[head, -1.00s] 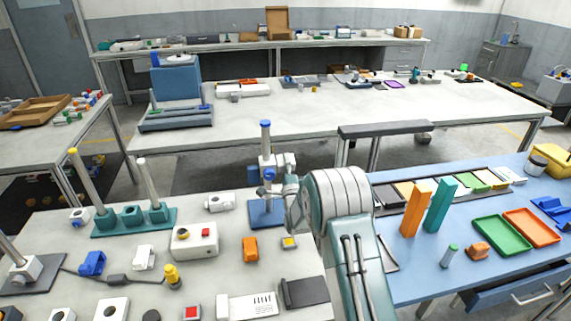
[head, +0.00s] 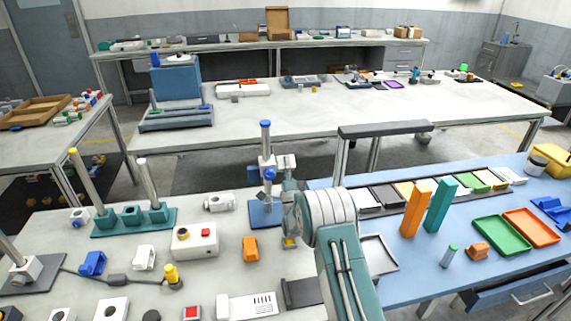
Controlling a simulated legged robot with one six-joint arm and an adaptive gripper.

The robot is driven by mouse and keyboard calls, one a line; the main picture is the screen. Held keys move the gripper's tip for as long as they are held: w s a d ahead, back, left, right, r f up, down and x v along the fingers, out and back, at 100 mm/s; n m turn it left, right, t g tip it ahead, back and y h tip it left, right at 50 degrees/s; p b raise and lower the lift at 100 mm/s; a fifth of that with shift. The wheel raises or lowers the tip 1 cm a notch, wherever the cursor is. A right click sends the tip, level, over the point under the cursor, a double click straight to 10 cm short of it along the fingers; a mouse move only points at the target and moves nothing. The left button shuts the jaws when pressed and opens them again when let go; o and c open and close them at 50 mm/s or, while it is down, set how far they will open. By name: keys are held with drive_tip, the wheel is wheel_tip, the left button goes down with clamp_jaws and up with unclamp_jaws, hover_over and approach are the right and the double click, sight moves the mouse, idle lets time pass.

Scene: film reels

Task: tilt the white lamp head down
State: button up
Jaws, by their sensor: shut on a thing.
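The white lamp head (head: 286,161) sits on the right side of an upright stand with a grey post, a blue cap (head: 265,124) and a blue knob (head: 269,174). The stand's blue base (head: 262,213) rests at the far right of the near white table. My gripper (head: 288,182) is at the head's underside and right side, shut on it. My own wrist and forearm come in from the lower right and hide part of the gripper. The fingertips are small and hard to make out.
The near table (head: 215,259) holds an orange block (head: 250,248), a white box with a red button (head: 195,240) and a teal rack (head: 132,219). A blue table (head: 420,276) with trays and upright orange and teal blocks stands to the right.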

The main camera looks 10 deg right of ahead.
drive_tip(key=shift+f, duration=0.4)
drive_tip(key=o, duration=1.1)
drive_tip(key=shift+o, duration=0.3)
drive_tip(key=shift+r, duration=0.25)
